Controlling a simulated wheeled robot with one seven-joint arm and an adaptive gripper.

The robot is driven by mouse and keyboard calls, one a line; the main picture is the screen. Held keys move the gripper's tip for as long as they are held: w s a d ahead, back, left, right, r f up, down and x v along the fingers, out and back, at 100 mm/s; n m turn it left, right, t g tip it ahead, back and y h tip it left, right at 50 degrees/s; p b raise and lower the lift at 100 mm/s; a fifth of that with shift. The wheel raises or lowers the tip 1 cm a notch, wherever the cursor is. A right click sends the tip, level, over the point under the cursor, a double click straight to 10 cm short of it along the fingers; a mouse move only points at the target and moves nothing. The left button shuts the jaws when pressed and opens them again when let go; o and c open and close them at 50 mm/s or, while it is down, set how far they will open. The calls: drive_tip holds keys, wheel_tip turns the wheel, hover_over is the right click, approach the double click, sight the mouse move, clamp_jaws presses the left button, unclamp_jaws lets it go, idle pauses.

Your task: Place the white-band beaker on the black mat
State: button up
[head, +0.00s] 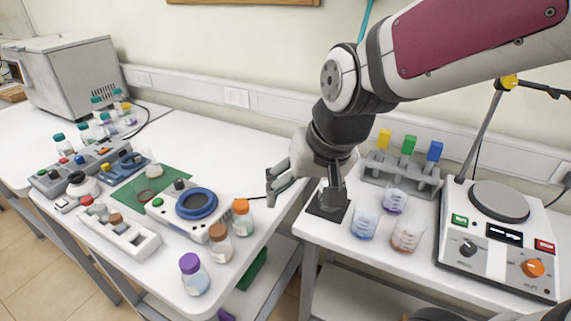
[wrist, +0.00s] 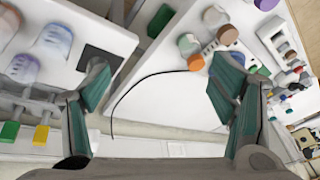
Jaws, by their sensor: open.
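The black mat (head: 326,211) is a small dark square at the left edge of the right-hand table, with nothing seen on it. It also shows in the wrist view (wrist: 98,58). Three clear beakers stand to its right: one with blue contents (head: 364,223), one with purple contents (head: 394,200) and one with reddish-brown contents (head: 406,237). I cannot tell which one bears a white band. My gripper (head: 303,192) is open and empty, above the gap between the tables, next to the mat. In the wrist view its two fingers (wrist: 162,88) are spread wide.
A rack with yellow, green and blue tops (head: 400,175) stands behind the beakers. A hot-plate device (head: 500,240) is to their right. The left table holds capped bottles (head: 194,274), a blue-ringed device (head: 190,212) and a green mat (head: 150,190). A gap separates the tables.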

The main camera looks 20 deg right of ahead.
drive_tip(key=s+a+r+n, duration=0.1)
drive_tip(key=s+r+n, duration=0.2)
drive_tip(key=s+r, duration=0.3)
drive_tip(key=s, duration=0.3)
drive_tip(key=shift+r+t+h, duration=0.3)
drive_tip(key=shift+r+t, duration=0.1)
idle(1.4)
